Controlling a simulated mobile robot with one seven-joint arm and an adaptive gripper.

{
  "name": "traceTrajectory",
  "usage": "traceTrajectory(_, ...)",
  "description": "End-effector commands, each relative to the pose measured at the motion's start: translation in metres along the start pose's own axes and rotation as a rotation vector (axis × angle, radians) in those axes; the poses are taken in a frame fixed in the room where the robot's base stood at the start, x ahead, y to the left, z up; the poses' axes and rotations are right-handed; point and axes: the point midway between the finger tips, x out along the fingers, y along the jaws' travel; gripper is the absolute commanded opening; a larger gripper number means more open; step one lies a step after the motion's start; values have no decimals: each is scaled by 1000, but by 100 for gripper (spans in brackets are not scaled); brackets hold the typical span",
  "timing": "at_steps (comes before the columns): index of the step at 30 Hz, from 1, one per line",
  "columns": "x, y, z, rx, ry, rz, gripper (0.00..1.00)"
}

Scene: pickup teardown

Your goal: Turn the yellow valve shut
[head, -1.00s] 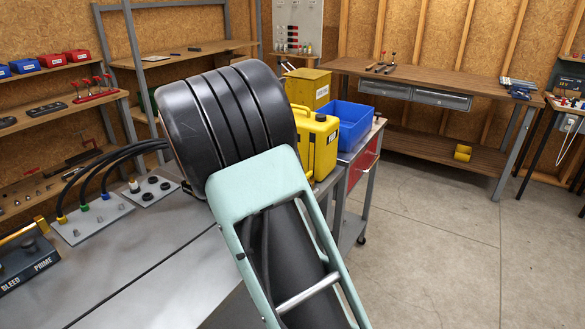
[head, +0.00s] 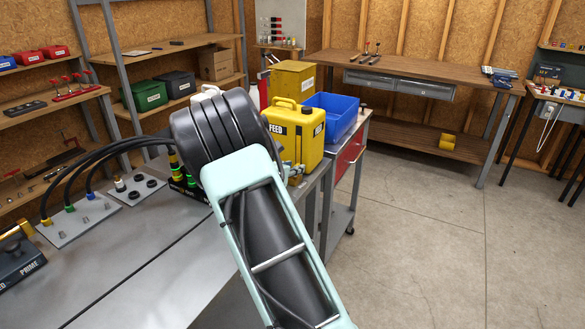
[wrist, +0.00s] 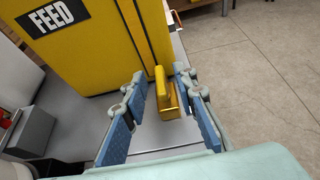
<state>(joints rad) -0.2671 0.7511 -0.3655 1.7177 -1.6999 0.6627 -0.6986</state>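A yellow valve handle (wrist: 166,98) stands upright in the wrist view, near the base of a yellow canister marked FEED (wrist: 95,50). My gripper (wrist: 160,80) is open, with one blue-padded finger on each side of the handle. Gaps show between the handle and both fingers, and nothing is held. In the head view the FEED canister (head: 293,135) stands on the grey bench just beyond my arm. A small part of my gripper (head: 290,172) shows by its lower front. My arm hides most of the gripper, and I cannot make out the valve handle there.
A blue bin (head: 333,115) and a yellow box (head: 292,82) stand behind the canister. Black hoses (head: 100,160) run to plates on the bench at left. A PRIME unit (head: 18,262) sits at the bench's left edge. The concrete floor (head: 430,215) at right is open.

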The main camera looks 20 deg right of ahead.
Motion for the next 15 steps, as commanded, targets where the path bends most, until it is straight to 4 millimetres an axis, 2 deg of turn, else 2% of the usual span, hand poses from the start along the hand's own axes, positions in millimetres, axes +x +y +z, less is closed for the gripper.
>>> traceTrajectory(7,1,0,0,1,0,0,26)
traceTrajectory(14,0,0,0,1,0,0,1)
traceTrajectory(15,0,0,0,1,0,0,0)
